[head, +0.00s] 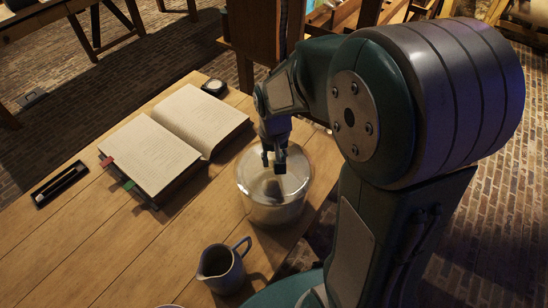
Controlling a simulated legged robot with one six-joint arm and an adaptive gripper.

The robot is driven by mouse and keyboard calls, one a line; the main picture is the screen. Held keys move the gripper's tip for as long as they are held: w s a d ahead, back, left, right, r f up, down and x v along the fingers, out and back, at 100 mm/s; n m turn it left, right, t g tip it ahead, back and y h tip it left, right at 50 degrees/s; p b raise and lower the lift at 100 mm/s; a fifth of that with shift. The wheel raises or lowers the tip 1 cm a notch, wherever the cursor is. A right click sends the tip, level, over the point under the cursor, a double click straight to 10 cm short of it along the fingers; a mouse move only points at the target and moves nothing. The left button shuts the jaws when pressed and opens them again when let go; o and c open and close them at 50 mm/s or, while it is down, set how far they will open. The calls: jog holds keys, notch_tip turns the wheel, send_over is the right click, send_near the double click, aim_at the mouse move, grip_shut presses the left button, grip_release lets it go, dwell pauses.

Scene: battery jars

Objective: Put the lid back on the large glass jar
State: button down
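The large glass jar (272,211) stands near the right edge of the wooden table, to the right of the book. It is clear, and its upper part looks pale and rounded. My gripper (273,168) points down over the top of the jar, with its dark fingers in front of the jar's upper part. I cannot tell whether the fingers touch the jar or hold anything. A separate lid is not clearly seen; clear glass and my gripper make the jar's top hard to read.
An open book (150,150) lies left of the jar. A grey pitcher (221,270) stands in front of the jar. The table's front left is clear.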

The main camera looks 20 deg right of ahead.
jog(key=shift+c, duration=1.2)
grip_release()
jog(key=shift+o, duration=1.2)
jog(key=shift+r, duration=3.5)
grip_shut()
